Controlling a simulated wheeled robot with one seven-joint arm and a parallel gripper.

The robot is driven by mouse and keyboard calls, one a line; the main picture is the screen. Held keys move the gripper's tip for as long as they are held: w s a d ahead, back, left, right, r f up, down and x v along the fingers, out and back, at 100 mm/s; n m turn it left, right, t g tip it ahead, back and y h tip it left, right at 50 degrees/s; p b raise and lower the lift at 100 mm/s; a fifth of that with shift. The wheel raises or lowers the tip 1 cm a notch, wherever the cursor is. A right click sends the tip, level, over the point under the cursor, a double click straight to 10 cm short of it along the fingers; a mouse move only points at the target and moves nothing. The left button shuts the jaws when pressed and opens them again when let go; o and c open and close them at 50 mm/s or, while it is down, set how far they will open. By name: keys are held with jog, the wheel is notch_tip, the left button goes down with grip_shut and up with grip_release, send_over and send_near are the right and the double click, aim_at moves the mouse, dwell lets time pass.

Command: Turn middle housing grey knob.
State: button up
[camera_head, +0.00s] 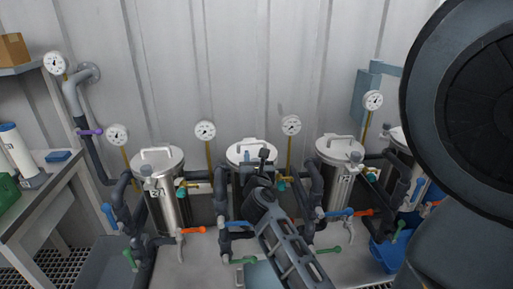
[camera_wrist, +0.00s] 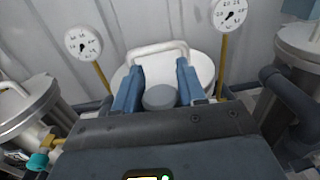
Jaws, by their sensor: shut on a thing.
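The middle housing (camera_head: 236,153) is a steel vessel with a pale round lid and a handle. In the wrist view its lid (camera_wrist: 204,68) and white handle (camera_wrist: 158,48) lie just beyond the fingers. My gripper (camera_wrist: 159,90) is shut on the knob, with one finger on each side. In the head view my gripper (camera_head: 255,158) is in front of the middle housing. My arm hides most of that vessel's body, and the knob cannot be made out there.
Similar steel housings stand at left (camera_head: 162,200) and right (camera_head: 338,150), with dark pipes and coloured valve handles around them. Gauges on thin yellow stems, including a left gauge (camera_wrist: 83,43) and a right gauge (camera_wrist: 231,14), flank the middle lid. A corrugated wall (camera_head: 240,60) is close behind.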

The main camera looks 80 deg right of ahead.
jog(key=shift+w+a+n+t+y+p, duration=0.15)
jog(key=shift+n+t+y+p, duration=0.3)
jog(key=shift+n+t, duration=0.45)
jog(key=shift+w+n+t+y+p, duration=0.15)
jog(key=shift+n+t+y+p, duration=0.3)
jog(key=shift+t, duration=0.75)
jog(key=shift+w+n+t+y, duration=0.1)
jog(key=shift+n+t+y, duration=0.2)
jog(key=shift+n+t, duration=0.4)
jog(key=shift+w+a+n+t+y+p, duration=0.15)
jog(key=shift+n+t+y+p, duration=0.15)
jog(key=shift+n+t+y, duration=1.45)
jog(key=shift+a+n+t+y, duration=0.1)
jog(key=shift+n+t+y, duration=0.5)
jog(key=shift+t, duration=0.25)
jog(key=shift+w+a+n+t+y, duration=0.1)
jog(key=shift+n+t+y, duration=0.55)
jog(key=shift+y, duration=0.55)
jog(key=shift+w+a+n+t+y, duration=0.1)
jog(key=shift+n+t+y, duration=0.35)
jog(key=shift+n+y, duration=0.5)
jog(key=shift+a+y, duration=0.1)
jog(key=shift+y, duration=0.4)
jog(key=o, duration=1)
jog(key=shift+c, duration=0.2)
jog(key=shift+s, duration=0.1)
